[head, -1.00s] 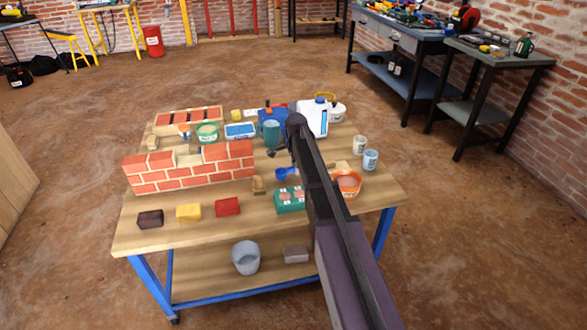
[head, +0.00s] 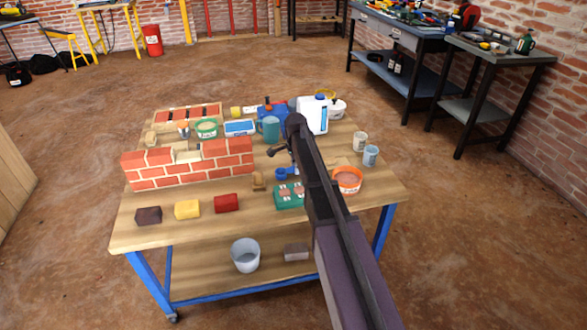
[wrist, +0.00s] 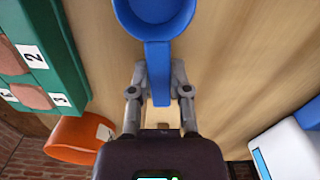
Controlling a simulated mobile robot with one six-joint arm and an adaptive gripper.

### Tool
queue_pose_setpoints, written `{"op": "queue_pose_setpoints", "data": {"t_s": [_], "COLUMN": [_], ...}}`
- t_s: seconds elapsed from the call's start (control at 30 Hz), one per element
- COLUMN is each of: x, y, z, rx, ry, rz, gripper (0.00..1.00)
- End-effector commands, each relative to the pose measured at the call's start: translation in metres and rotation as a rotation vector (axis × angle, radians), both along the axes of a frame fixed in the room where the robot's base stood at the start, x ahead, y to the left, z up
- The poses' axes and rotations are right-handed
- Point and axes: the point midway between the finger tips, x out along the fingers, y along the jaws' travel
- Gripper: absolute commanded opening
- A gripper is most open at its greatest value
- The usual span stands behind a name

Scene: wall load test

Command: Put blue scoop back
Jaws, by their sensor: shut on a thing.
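The blue scoop (head: 281,173) is by the green numbered box on the table. In the wrist view its round cup (wrist: 154,14) is at the top and its handle (wrist: 159,75) runs down between the fingers. My gripper (wrist: 159,82) is shut on the handle. In the head view my arm partly hides the gripper and the scoop's handle. I cannot tell whether the scoop touches the table.
The green numbered box (head: 289,197) and an orange tub (head: 347,179) stand close by. A white jug (head: 313,115), a teal mug (head: 268,129) and cups (head: 371,155) stand farther back. A brick wall (head: 190,170) fills the left. The table's front right is clear.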

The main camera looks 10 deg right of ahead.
Motion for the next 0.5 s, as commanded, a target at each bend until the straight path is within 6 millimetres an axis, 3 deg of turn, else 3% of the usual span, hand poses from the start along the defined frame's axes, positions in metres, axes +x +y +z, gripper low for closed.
{"op": "queue_pose_setpoints", "data": {"t_s": [0.5], "x": [0.0001], "y": [0.0002], "z": [-0.006], "rx": [0.0], "ry": [0.0], "rz": [0.0], "gripper": [0.0]}}
